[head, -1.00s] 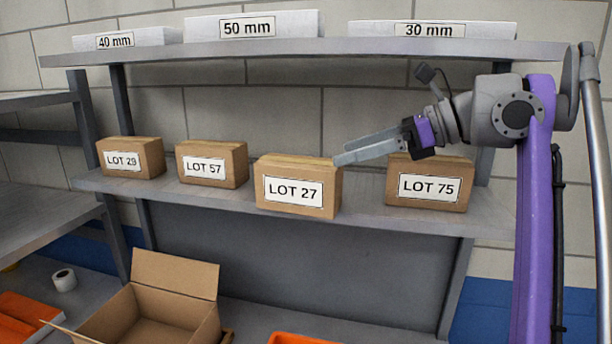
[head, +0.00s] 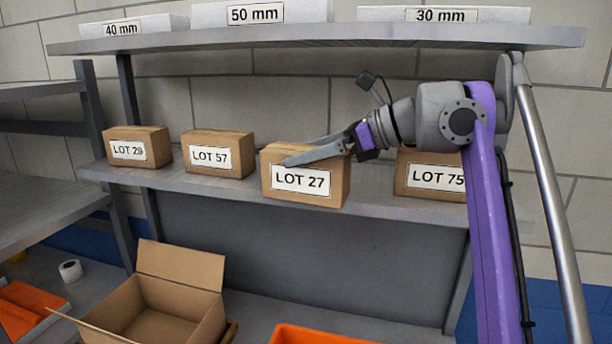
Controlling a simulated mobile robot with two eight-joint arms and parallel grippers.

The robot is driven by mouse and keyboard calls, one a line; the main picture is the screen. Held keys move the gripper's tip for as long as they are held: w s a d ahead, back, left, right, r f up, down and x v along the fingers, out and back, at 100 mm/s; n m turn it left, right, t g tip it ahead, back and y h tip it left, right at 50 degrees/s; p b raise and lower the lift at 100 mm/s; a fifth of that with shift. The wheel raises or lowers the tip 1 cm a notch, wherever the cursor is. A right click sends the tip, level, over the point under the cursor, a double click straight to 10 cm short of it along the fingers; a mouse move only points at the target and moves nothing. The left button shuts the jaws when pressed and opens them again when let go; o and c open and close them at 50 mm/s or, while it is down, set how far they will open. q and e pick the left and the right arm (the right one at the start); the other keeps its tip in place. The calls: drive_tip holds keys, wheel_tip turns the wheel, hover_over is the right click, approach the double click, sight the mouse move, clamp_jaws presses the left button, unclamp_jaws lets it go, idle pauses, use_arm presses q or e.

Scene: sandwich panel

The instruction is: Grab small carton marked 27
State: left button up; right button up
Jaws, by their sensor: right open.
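The small carton marked LOT 27 (head: 300,195) stands upright on the middle shelf, near its front edge, with its label facing me. My right gripper (head: 288,161) reaches in from the right, and its long grey fingers lie across the carton's top in the picture. The fingers are open, with one seen in front of the upper front face and the other hidden or overlapped. I cannot tell whether they touch the carton. My left gripper is not in view.
Cartons LOT 29 (head: 128,150) and LOT 57 (head: 210,157) stand to the left, LOT 75 (head: 432,177) to the right, partly behind my arm. The upper shelf (head: 300,38) runs above with white boxes. An open cardboard box (head: 180,272) and orange bins (head: 310,335) are below.

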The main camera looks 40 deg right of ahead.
drive_tip(key=shift+w+a+f, duration=0.15)
drive_tip(key=shift+w+a, duration=0.05)
drive_tip(key=c, duration=1.2)
drive_tip(key=shift+c, duration=0.2)
